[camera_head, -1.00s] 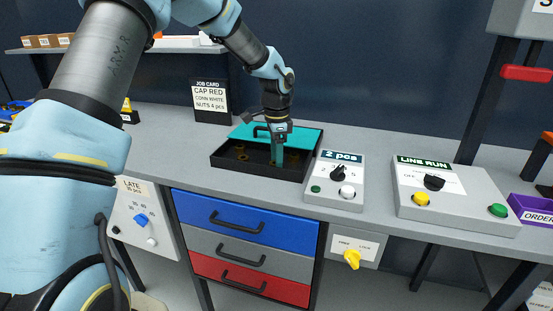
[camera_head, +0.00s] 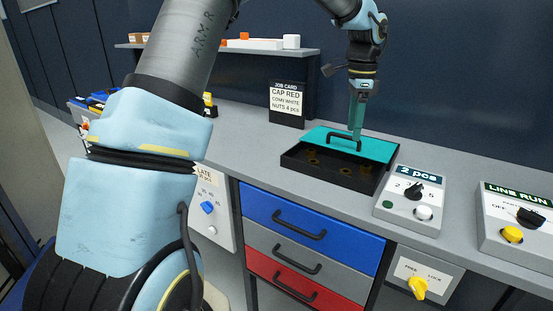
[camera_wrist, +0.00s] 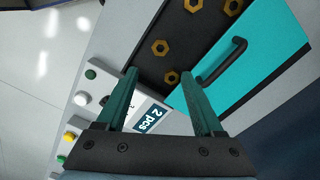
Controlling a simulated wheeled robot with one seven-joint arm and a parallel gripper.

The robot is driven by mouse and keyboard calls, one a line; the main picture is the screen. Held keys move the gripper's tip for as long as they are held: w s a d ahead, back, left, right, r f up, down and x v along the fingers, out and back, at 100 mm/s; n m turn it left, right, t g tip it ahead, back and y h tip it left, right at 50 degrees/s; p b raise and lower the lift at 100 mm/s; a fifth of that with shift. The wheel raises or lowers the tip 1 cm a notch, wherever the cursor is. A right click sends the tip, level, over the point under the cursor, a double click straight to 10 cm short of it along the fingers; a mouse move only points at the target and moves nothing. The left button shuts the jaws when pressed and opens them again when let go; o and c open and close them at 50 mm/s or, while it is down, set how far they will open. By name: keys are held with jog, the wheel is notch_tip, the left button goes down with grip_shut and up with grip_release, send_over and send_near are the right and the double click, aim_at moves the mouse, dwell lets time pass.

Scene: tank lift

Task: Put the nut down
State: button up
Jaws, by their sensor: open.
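Several brass hex nuts (camera_wrist: 160,47) lie apart on the dark floor of a black tray (camera_head: 318,175). They also show small in the head view (camera_head: 312,162). A teal lid (camera_head: 388,152) with a dark handle covers the back part of the tray, leaving the front open. My gripper (camera_head: 356,132) is above the tray, near the lid handle. In the wrist view my gripper (camera_wrist: 160,76) has its two green fingers spread, with nothing between them. One nut (camera_wrist: 171,77) shows beyond the gap between the fingers.
A "2 pcs" box (camera_head: 409,205) with a knob and buttons stands right of the tray. A line-run panel (camera_head: 520,225) is farther right. A job card (camera_head: 287,100) stands behind, left of the tray. Bare grey bench (camera_head: 235,145) lies to the left.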

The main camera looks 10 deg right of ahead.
jog(key=a+f+n, duration=0.2)
jog(key=a+n, duration=0.2)
jog(key=a, duration=0.5)
jog(key=a+f+n, duration=0.2)
jog(key=a+n, duration=0.2)
jog(key=a, duration=0.6)
jog(key=s+a+f+n, duration=0.2)
jog(key=s+a+n, duration=0.3)
jog(key=a, duration=0.4)
jog(key=s+a+f+n+t, duration=0.1)
jog(key=s+a+f+n, duration=0.1)
jog(key=s+a+n, duration=0.4)
jog(key=a, duration=0.3)
jog(key=shift+f+n+t, duration=0.15)
jog(key=shift+n+t, duration=0.15)
jog(key=shift+w, duration=0.1)
